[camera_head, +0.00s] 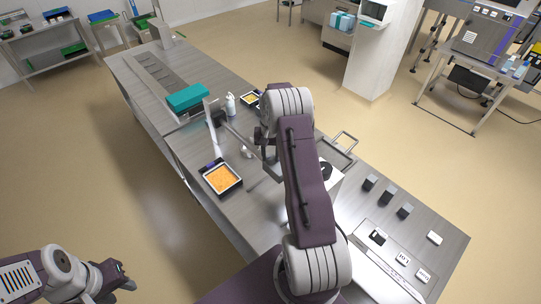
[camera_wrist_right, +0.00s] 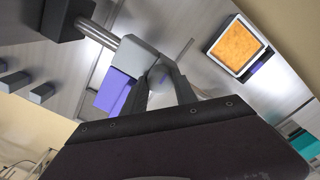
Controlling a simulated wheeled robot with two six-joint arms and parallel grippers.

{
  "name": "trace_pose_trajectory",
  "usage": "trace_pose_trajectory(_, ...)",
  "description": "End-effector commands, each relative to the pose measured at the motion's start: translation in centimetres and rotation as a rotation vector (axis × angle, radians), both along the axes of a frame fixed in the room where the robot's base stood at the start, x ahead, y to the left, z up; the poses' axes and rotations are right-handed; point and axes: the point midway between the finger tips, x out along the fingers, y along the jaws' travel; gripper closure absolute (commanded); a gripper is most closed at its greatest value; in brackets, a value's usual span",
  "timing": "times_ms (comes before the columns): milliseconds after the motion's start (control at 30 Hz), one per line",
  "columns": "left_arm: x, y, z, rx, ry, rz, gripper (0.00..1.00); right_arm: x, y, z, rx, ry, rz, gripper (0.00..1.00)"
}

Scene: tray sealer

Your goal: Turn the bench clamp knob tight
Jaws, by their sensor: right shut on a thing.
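My right gripper (camera_wrist_right: 162,72) is shut at a light grey block-shaped piece (camera_wrist_right: 138,56), which I take for the clamp knob; the grip itself is mostly hidden between the dark fingers. A shiny metal bar (camera_wrist_right: 100,37) runs from this piece to a dark block. A purple block (camera_wrist_right: 114,92) lies just beside the fingers. In the head view my right gripper (camera_head: 268,150) is over the bench, partly covered by my arm, and the knob cannot be made out. My left gripper (camera_head: 121,276) is low at the left, away from the bench; its jaw gap is unclear.
A black tray of orange food (camera_head: 239,187) stands on the steel bench near its left edge; it also shows in the wrist view (camera_wrist_right: 211,50). A teal box (camera_head: 187,97) and white bottle (camera_head: 230,104) stand farther back. Several dark blocks (camera_head: 387,197) stand right of my arm.

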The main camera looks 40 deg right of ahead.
Motion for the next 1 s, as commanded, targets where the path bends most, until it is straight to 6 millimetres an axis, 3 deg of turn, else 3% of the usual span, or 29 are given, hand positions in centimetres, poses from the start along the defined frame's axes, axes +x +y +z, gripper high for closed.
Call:
trace_pose_trajectory(600, 0.0, 0.0, 0.03, 0.0, 0.0, 0.0, 0.64, 0.08, -0.04, 0.08, -0.001, -0.003, -0.042, 1.0)
trace_pose_trajectory(633, 0.0, 0.0, 0.03, 0.0, 0.0, 0.0, 0.64, 0.08, -0.04, 0.08, -0.001, -0.003, -0.042, 0.64)
trace_pose_trajectory(700, 0.01, 0.0, 0.03, 0.0, 0.0, 0.0, 0.64, 0.08, -0.04, 0.08, -0.001, -0.003, -0.042, 0.44)
trace_pose_trajectory(1000, 0.0, 0.0, 0.02, 0.0, 0.0, 0.0, 0.64, -0.01, -0.03, 0.01, 0.0, 0.0, -0.037, 0.44)
